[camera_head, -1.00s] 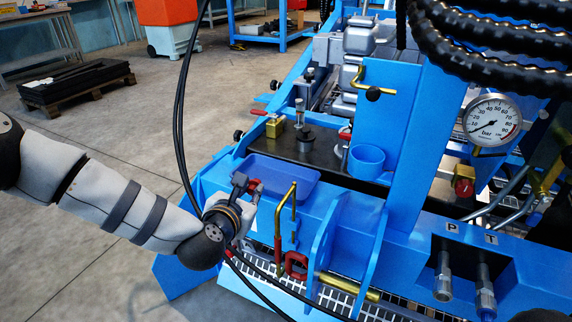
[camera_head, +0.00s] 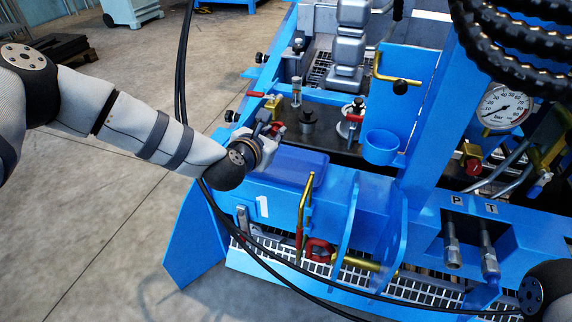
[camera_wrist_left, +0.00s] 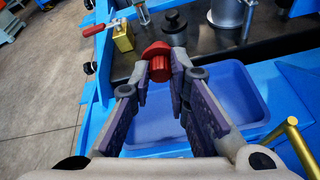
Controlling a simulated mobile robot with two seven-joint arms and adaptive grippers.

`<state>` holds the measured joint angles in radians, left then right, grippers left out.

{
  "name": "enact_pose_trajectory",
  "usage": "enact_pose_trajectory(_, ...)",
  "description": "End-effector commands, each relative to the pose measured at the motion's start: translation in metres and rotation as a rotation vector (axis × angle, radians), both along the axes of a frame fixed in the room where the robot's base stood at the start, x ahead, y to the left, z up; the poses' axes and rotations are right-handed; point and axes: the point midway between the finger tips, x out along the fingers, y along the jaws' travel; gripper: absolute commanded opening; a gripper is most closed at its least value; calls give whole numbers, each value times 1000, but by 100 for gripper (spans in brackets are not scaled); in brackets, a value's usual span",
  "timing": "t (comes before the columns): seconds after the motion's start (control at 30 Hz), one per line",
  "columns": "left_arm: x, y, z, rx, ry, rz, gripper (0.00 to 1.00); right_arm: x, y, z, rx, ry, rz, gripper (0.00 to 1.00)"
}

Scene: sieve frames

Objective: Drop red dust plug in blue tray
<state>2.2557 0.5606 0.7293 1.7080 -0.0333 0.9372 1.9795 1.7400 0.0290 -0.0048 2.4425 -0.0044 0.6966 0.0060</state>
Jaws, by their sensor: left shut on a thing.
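The red dust plug (camera_wrist_left: 158,66) is held between the fingertips of my left gripper (camera_wrist_left: 161,75) in the left wrist view. In the head view a bit of red shows at the left gripper (camera_head: 275,128), which is shut on the plug. The blue tray (camera_head: 313,178) lies on the blue frame just below and to the right of the gripper. In the left wrist view the tray (camera_wrist_left: 245,92) shows behind and beside the fingers, and the plug appears over its far left edge. The tray's visible floor looks empty. My right gripper is out of view.
A brass valve with a red handle (camera_wrist_left: 120,38) and a dark knob (camera_wrist_left: 174,22) stand beyond the tray. A bent brass handle (camera_head: 304,205) rises in front of it. A blue cup (camera_head: 381,148) is to its right. Black hoses run along the frame's front.

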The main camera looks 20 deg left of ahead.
Motion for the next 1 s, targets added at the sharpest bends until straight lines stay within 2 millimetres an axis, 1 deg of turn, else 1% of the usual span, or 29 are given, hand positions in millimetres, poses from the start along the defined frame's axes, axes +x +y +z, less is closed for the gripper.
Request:
enact_pose_trajectory(0.03, -1, 0, -12, 0, 5, 0, 0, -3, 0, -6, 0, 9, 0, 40)
enact_pose_trajectory(0.2, -1, 0, -39, 1, 5, 0, 0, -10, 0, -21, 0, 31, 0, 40)
enact_pose_trajectory(0.3, -1, 0, -50, 1, 4, 1, 0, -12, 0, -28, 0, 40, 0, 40)
enact_pose_trajectory(0.37, 0, 0, -53, 0, 2, 1, 0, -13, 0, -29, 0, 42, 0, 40)
enact_pose_trajectory(0.57, 0, 0, -50, 0, -1, 1, 0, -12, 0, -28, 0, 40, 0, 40)
enact_pose_trajectory(0.6, 0, 0, -50, 0, -1, 1, 21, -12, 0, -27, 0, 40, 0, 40)
enact_pose_trajectory(0.7, 0, 0, -50, 0, 0, 1, 40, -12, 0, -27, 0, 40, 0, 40)
enact_pose_trajectory(1.0, -2, 1, -49, 0, 1, 1, 40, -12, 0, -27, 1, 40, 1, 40)
